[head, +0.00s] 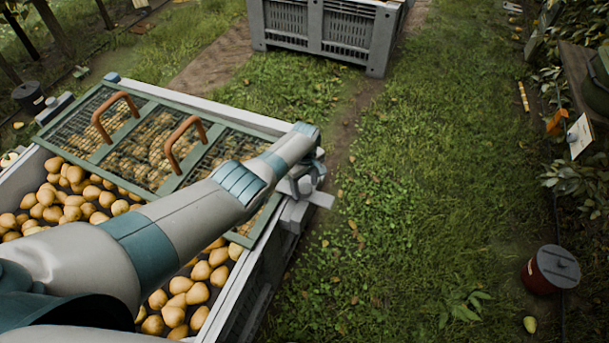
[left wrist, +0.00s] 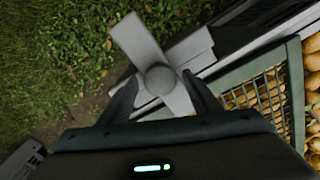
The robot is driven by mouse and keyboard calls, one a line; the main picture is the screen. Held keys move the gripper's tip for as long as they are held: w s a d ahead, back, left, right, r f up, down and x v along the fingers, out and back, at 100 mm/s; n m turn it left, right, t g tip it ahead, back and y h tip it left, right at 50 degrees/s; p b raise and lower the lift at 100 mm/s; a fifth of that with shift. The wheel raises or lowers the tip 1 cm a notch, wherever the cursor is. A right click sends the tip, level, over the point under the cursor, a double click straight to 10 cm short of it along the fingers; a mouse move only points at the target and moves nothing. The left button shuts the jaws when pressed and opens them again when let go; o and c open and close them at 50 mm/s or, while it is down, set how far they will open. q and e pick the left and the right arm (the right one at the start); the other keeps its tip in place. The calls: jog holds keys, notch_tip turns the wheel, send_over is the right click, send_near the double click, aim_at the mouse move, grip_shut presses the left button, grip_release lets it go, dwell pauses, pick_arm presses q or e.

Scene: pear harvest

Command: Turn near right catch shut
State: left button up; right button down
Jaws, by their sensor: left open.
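The near right catch (left wrist: 143,42) is a pale grey bar with a round hub, at the crate's right rim beside the green lid frame. In the left wrist view the bar lies slantwise, one end pointing out over the grass, roughly across the line of the rim. In the head view its end (head: 322,199) sticks out past the crate. My left gripper (left wrist: 160,84) is open, its fingers on either side of the hub; contact cannot be told. In the head view my left gripper (head: 305,178) is at the crate's right corner. My right gripper is not in view.
The green mesh lid (head: 145,123) with two brown handles lies over part of the pear-filled crate (head: 238,300). A grey crate (head: 320,30) stands at the back. A red bucket (head: 551,270) stands on the right. Open grass lies between.

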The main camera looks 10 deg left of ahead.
aim_at(305, 187)
pick_arm(q)
jog(key=shift+r, duration=0.45)
notch_tip(305, 187, up, 5)
jog(key=p, duration=0.2)
jog(key=shift+r+p, duration=0.2)
jog(key=shift+p, duration=0.1)
notch_tip(305, 187, up, 11)
jog(key=shift+b, duration=0.3)
jog(key=shift+s, duration=0.1)
